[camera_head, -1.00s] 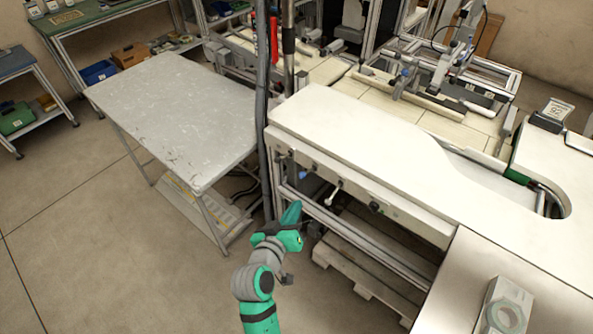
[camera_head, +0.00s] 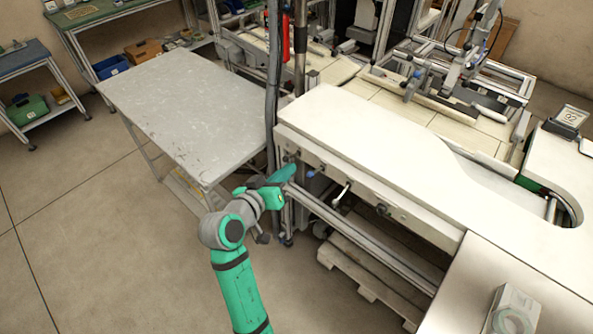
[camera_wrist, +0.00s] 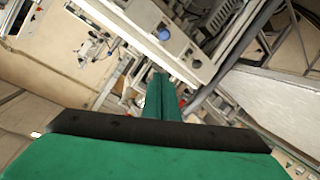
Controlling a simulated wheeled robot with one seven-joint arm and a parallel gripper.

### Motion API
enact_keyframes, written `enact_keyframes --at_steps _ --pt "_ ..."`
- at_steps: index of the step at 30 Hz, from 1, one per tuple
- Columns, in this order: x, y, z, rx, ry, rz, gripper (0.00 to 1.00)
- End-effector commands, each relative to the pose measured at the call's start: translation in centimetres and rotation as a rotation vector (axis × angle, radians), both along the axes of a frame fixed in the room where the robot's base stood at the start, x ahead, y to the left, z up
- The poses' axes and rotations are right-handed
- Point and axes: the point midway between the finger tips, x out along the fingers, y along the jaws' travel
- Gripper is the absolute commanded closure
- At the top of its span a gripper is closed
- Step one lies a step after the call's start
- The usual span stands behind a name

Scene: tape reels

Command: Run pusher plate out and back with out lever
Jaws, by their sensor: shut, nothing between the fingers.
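A white-topped bench (camera_head: 360,135) has a front panel with several small controls. A blue knob (camera_head: 311,174) and a pale lever (camera_head: 341,195) stick out of it; the blue knob also shows in the wrist view (camera_wrist: 164,34). I cannot tell which control is the out lever. My gripper (camera_head: 284,173) is shut and empty, close to the panel's left end and left of the blue knob. In the wrist view its green fingers (camera_wrist: 162,97) are together and apart from the knob. I cannot make out the pusher plate for certain.
A grey table (camera_head: 190,105) stands left of the bench, with a dark upright post (camera_head: 273,90) between them. A wooden pallet (camera_head: 365,270) lies under the bench. A lower white surface (camera_head: 480,290) juts out at the right. Floor is clear at front left.

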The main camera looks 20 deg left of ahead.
Motion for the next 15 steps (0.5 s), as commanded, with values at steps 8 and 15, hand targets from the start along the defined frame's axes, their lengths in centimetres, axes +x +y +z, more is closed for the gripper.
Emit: enact_keyframes --at_steps 8,15 --pt "4.2 -0.8 -1.2 0.0 0.002 -0.003 1.0" --pt "8.2 -1.3 -2.3 0.001 0.0 0.0 1.0"
